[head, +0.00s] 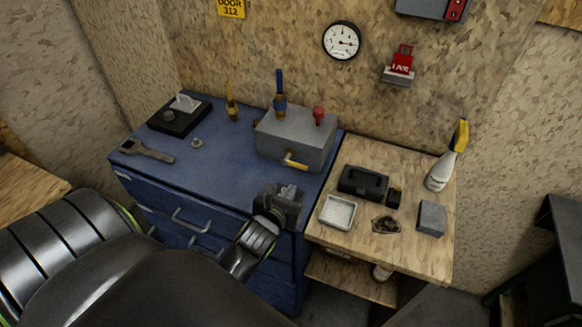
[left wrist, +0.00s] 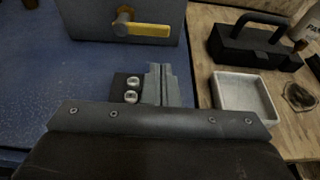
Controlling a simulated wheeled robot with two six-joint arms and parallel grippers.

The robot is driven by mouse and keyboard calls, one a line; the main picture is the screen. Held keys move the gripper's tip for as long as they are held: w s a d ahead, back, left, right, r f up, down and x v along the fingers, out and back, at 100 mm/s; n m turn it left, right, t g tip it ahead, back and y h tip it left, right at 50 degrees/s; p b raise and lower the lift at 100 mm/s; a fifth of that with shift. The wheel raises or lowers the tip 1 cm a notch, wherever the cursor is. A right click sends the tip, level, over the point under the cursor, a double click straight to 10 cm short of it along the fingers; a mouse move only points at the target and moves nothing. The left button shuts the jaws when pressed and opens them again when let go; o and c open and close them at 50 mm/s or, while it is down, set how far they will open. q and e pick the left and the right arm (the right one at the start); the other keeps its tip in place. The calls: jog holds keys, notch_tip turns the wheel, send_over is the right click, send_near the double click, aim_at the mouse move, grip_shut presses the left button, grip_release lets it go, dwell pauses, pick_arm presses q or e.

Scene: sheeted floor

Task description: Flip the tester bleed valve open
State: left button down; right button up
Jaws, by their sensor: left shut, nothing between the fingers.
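The tester is a grey box (head: 296,140) on the blue cabinet top, with a blue-handled fitting and a red knob on top. Its bleed valve has a yellow lever (head: 294,161) low on the front face. In the left wrist view the yellow lever (left wrist: 148,30) lies near horizontal, pointing right from its round pivot. My left gripper (head: 283,199) is shut and empty, in front of the tester at the cabinet's front edge. In the left wrist view its shut fingers (left wrist: 158,84) are short of the lever and not touching it. My right gripper is not in view.
The blue cabinet (head: 222,178) also bears a wrench (head: 147,151), a black tissue tray (head: 180,117) and a yellow fitting (head: 231,102). The wooden table (head: 355,249) at right holds a black case (head: 363,183), a white tray (head: 338,212), a grey block (head: 431,218) and a spray bottle (head: 441,170).

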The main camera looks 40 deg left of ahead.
pick_arm(q)
jog(key=x, duration=0.8)
